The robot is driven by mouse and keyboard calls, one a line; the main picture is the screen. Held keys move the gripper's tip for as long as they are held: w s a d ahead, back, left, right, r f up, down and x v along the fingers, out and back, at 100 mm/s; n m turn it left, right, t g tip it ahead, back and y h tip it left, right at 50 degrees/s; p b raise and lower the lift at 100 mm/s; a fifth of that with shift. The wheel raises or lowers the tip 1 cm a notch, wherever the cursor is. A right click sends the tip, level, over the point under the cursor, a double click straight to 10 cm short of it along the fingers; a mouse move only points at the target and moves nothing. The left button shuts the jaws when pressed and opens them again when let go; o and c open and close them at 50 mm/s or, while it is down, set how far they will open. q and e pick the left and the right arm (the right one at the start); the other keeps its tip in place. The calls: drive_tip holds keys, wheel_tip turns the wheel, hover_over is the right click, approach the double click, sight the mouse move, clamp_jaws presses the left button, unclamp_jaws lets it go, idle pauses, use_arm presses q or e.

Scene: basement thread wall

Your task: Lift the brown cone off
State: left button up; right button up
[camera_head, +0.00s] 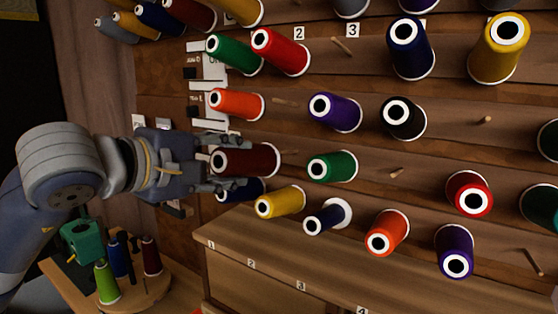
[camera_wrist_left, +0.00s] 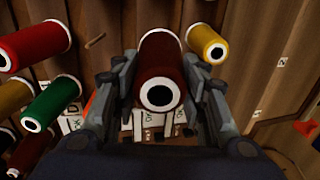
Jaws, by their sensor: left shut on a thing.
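The dark brown-red cone (camera_head: 253,160) lies nearly level, its white-ringed narrow end toward my arm and its wide base toward the peg wall. My left gripper (camera_head: 241,164) has one finger above it and one below. In the left wrist view, the cone (camera_wrist_left: 162,60) sits between the two fingers of the same gripper (camera_wrist_left: 163,84), which is shut on its sides. The cone hides whatever is behind its base, so I cannot tell whether it is still on its peg. My right gripper is not in view.
An orange cone (camera_head: 235,104) is just above, a dark blue cone (camera_head: 243,190) just below, and a green cone (camera_head: 333,167) and a yellow cone (camera_head: 281,203) to the right. Bare pegs (camera_head: 396,173) stick out. A wooden ledge (camera_head: 300,250) projects below. A round stand (camera_head: 140,292) holds several cones.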

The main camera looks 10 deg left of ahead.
sight(220, 150)
use_arm(q)
drive_tip(key=shift+s+a+r, duration=0.15)
drive_tip(key=shift+s+r, duration=0.15)
drive_tip(key=shift+r, duration=0.1)
drive_tip(key=shift+s+a+r+p, duration=0.25)
drive_tip(key=shift+s+r, duration=0.3)
drive_tip(key=shift+s, duration=0.2)
drive_tip(key=shift+s+a+r+p, duration=0.25)
drive_tip(key=shift+s+r, duration=0.25)
drive_tip(key=shift+s, duration=0.25)
